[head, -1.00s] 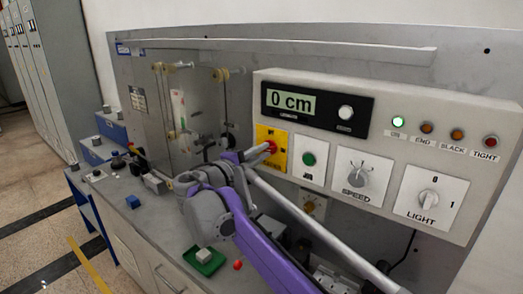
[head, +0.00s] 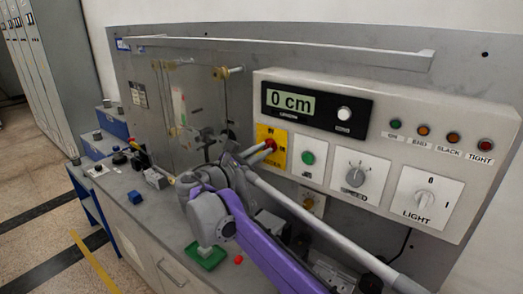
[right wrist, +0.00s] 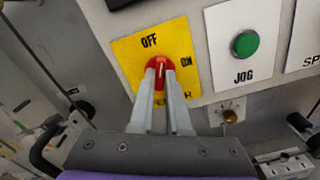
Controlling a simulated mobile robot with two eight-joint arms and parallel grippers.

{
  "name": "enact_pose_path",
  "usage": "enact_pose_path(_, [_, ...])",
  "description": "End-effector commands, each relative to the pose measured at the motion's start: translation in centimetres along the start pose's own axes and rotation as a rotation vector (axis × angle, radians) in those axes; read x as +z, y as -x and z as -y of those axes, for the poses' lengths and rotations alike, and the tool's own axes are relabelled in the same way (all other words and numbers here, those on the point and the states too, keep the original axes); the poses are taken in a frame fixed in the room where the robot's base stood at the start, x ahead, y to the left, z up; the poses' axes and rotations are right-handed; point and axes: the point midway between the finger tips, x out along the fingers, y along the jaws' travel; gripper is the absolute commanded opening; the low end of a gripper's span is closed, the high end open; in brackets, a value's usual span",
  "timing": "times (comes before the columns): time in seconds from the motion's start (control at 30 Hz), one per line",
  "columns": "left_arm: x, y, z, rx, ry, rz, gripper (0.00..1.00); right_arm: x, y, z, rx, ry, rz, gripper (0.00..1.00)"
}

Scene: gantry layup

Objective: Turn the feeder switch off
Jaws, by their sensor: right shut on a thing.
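The feeder switch is a red knob (right wrist: 159,64) on a yellow plate (right wrist: 128,58) marked OFF at the top and ON at the right. In the head view the knob (head: 271,144) is partly hidden by my fingers. My right gripper (right wrist: 160,72) is shut on the knob, one finger on each side. A white line on the knob points about straight up, near the OFF mark. The green ON lamp (head: 396,124) at the panel's right is dark. My left gripper is not in view.
The JOG button (right wrist: 245,44) sits just right of the yellow plate, with the SPEED dial (head: 356,176) and LIGHT switch (head: 425,199) further right. A green tray (head: 216,258) and a blue block (head: 134,198) are on the bench below. A long grey rod crosses under the panel.

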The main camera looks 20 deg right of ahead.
Motion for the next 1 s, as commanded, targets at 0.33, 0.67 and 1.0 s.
enact_pose_path(0.33, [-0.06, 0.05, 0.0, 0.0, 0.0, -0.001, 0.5, -0.02, 0.01, 0.0, 0.001, 0.271, 0.0, 0.0])
enact_pose_path(0.67, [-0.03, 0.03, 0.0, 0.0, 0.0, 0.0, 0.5, -0.04, 0.02, 0.0, 0.0, 0.406, 0.0, 0.0])
enact_pose_path(1.0, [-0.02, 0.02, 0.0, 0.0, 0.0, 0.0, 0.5, -0.05, 0.02, 0.01, 0.0, 0.434, -0.001, 0.0])
